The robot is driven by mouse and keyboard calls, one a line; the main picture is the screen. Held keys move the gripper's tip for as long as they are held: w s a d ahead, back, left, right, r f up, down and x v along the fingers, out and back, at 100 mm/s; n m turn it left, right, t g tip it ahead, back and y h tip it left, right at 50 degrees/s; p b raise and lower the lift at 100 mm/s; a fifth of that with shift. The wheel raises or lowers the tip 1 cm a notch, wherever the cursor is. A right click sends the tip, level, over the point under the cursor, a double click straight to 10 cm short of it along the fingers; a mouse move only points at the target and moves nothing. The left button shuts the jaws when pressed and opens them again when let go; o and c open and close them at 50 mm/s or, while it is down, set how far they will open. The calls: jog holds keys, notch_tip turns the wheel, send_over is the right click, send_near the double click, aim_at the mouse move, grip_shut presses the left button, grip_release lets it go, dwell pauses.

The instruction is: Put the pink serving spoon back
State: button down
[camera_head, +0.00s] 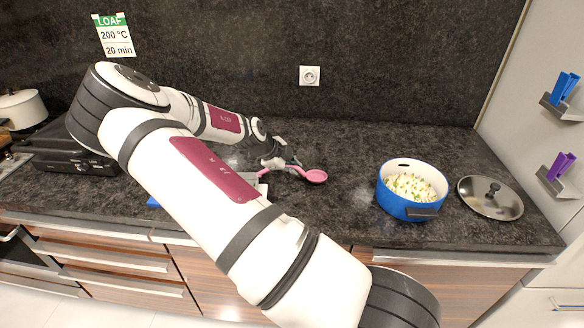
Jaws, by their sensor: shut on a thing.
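The pink serving spoon (315,176) is just above or on the dark countertop near the middle, its bowl to the right and its handle running left. My gripper (284,166) is shut on the spoon's handle. I cannot tell whether the spoon touches the counter. Part of the handle is hidden by my gripper and arm.
A blue pot (398,207) with rice-like food stands to the right, with a metal lid (490,198) beside it. Wall holders at far right carry a blue item (565,87) and a purple item (561,165). The back right counter is clear.

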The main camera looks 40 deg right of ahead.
jog(key=shift+f+b, duration=0.35)
jog(key=shift+f, duration=0.4)
jog(key=c, duration=1.6)
grip_release()
jog(key=v, duration=1.2)
